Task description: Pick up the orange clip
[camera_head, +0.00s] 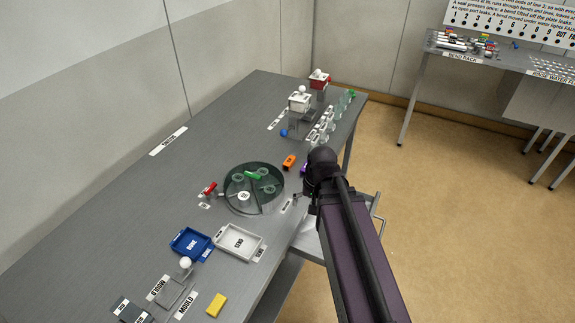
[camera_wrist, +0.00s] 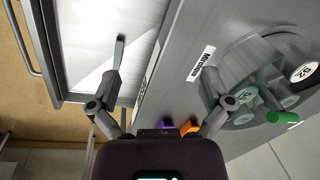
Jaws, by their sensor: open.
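The orange clip (camera_head: 289,161) lies on the grey table near its right edge, just behind the round dark dish. In the wrist view the orange clip (camera_wrist: 188,128) shows low in the picture, partly hidden behind my gripper's body and right finger. A purple clip (camera_head: 304,168) lies right beside it, partly covered by my arm; it also shows in the wrist view (camera_wrist: 167,123). My gripper (camera_wrist: 163,58) is open and empty, its fingers wide apart near the table edge. In the head view my arm hides most of the gripper.
The round dish (camera_head: 240,207) holds cups and a green clip (camera_head: 253,175). A red clip (camera_head: 210,188) lies left of it. White tray (camera_head: 238,258) and blue tray (camera_head: 190,258) stand in front. An open drawer (camera_wrist: 75,50) juts from the table side. Glassware (camera_head: 320,130) stands behind.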

